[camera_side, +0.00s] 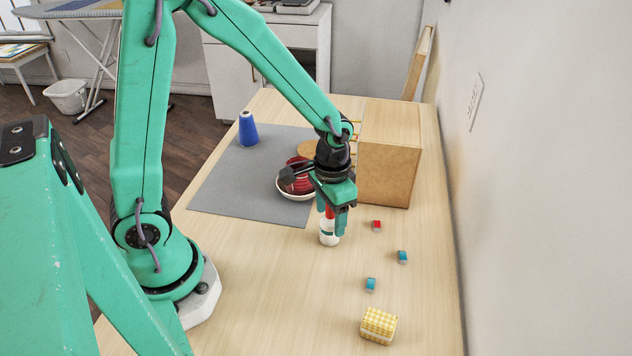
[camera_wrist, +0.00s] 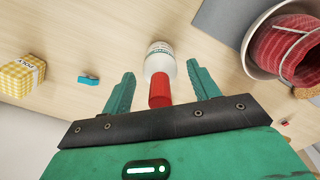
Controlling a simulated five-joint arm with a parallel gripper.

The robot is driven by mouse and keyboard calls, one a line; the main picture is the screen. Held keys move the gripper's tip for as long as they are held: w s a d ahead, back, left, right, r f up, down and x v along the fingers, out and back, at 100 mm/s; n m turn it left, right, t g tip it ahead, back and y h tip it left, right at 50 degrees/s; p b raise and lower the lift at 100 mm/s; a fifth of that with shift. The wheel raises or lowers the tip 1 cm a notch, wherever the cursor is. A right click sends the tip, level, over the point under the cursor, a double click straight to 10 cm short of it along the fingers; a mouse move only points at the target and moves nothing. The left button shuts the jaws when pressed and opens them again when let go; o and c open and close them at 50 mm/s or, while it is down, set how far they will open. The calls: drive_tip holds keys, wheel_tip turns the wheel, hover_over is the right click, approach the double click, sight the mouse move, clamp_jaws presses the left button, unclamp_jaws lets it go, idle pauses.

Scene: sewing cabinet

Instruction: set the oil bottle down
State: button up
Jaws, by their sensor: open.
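The oil bottle (camera_side: 329,233) is white with a red cap and stands upright on the wooden table, just in front of the grey mat. My gripper (camera_side: 335,212) is above and around its upper part, pointing down. In the wrist view the bottle (camera_wrist: 160,62) lies between the two spread fingers of my gripper (camera_wrist: 158,82), with a gap on each side. The red cap points toward the palm. The jaws are open and do not appear to touch the bottle.
A bowl (camera_side: 296,192) with a red roll is close behind the gripper on the grey mat (camera_side: 230,185). A blue cone (camera_side: 248,129) stands farther back. A wooden box (camera_side: 389,170) is at right. Small blocks (camera_side: 402,257) and a yellow checked box (camera_side: 379,326) lie in front.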

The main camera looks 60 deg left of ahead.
wheel_tip(320, 180, up, 11)
drive_tip(key=shift+f, duration=0.1)
idle(0.4)
drive_tip(key=shift+s, duration=0.1)
idle(0.5)
drive_tip(key=s+a+r+n+t, duration=0.1)
drive_tip(key=s+a+r+t, duration=0.3)
drive_tip(key=s+r, duration=0.4)
drive_tip(key=shift+s+a+r+t, duration=0.3)
drive_tip(key=shift+s+t, duration=0.5)
drive_tip(key=shift+s, duration=0.35)
